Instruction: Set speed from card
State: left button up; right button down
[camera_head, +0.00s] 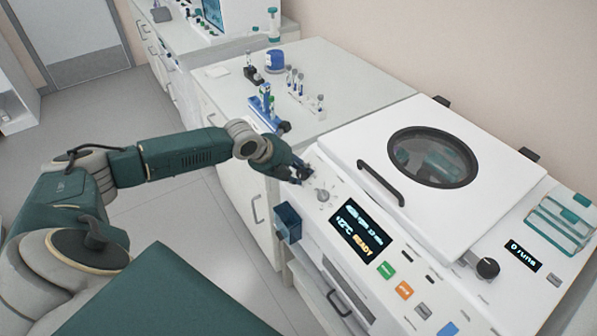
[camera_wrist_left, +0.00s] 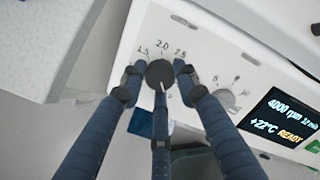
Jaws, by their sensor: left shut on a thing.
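The white centrifuge (camera_head: 335,150) stands at the right with its round-windowed lid closed. My left gripper (camera_head: 300,172) is at its left front corner, with its fingers shut around a dark round knob (camera_wrist_left: 159,73). A scale reading about 1.5, 2.0 and 2.5 curves above this knob; its pale pointer line faces down in the wrist view. A second, grey knob (camera_wrist_left: 226,99) sits to its right, untouched; it also shows in the head view (camera_head: 322,195). The display (camera_wrist_left: 280,118) reads 4000 rpm, +22°C, READY. I cannot make out a card. My right gripper is out of view.
Green (camera_head: 386,270) and orange (camera_head: 404,290) buttons lie below the display. A black knob (camera_head: 487,268) is further right, beside a small "0 runs" display (camera_head: 523,256). A dark blue box (camera_head: 288,222) hangs at the front. Tube holders (camera_head: 265,104) stand on the bench behind.

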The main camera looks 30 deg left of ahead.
pick_arm(q)
jog(key=shift+s+d+f, duration=0.1)
jog(key=shift+d, duration=0.1)
jog(key=o, duration=1.1)
jog(key=shift+o, duration=0.2)
jog(key=shift+a+r, duration=0.1)
jog(key=shift+r, duration=0.15)
jog(key=v, duration=1.1)
jog(key=shift+s+r, duration=0.25)
jog(key=shift+s, duration=0.05)
